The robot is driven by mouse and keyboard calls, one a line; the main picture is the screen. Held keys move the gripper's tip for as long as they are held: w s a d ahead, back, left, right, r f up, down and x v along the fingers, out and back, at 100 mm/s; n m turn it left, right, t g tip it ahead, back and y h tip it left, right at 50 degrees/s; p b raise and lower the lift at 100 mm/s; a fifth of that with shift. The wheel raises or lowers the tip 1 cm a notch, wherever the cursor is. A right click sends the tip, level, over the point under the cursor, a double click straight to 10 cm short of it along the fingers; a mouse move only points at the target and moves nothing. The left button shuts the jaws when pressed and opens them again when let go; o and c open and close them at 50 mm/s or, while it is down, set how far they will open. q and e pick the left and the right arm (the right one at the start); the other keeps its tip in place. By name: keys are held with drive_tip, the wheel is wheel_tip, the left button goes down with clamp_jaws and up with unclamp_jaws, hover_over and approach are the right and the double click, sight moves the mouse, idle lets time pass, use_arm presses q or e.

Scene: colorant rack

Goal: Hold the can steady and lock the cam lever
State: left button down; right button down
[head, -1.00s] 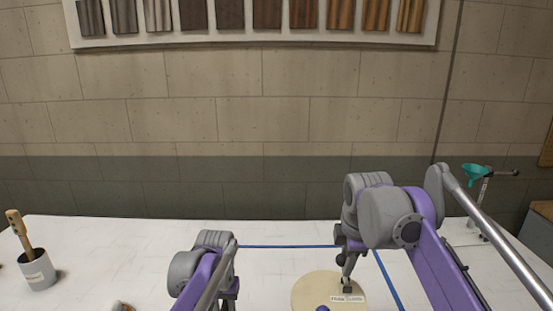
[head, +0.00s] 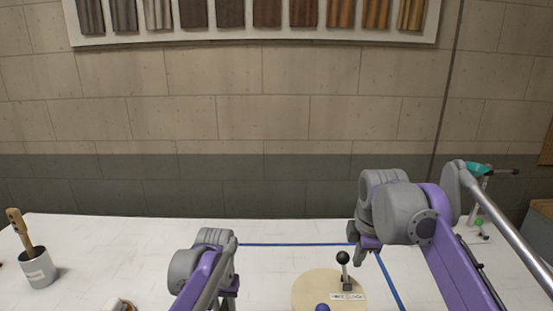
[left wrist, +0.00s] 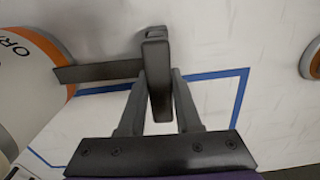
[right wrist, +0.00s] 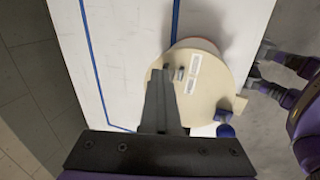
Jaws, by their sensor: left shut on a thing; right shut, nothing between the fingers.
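A pale round disc (head: 305,293) carries the cam lever (head: 343,258), a short stem with a black ball knob, tilted slightly left above a small label. The disc shows in the right wrist view (right wrist: 218,65). A white can (left wrist: 30,92) with an orange band stands at the left of the left wrist view, cut off by the edge. My left gripper (left wrist: 158,80) is shut on a dark upright bar (left wrist: 155,45), joined to a dark strip reaching the can. My right gripper (head: 361,258) is shut and empty, just right of the lever knob, apart from it; its fingertips (right wrist: 159,73) overlap the disc in its wrist view.
Blue tape lines (head: 290,246) mark the white table. A blue knob (head: 322,307) sits at the disc's front edge. A grey cup (head: 38,270) with a wooden-handled brush stands far left. A teal funnel (head: 476,169) is on a stand at right.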

drive_tip(key=shift+d, duration=0.65)
drive_tip(key=shift+d, duration=0.1)
drive_tip(key=shift+d+r, duration=0.15)
drive_tip(key=shift+d, duration=0.75)
drive_tip(key=c, duration=1.6)
unclamp_jaws()
drive_tip(key=c, duration=1.1)
unclamp_jaws()
drive_tip(key=shift+s+r, duration=0.1)
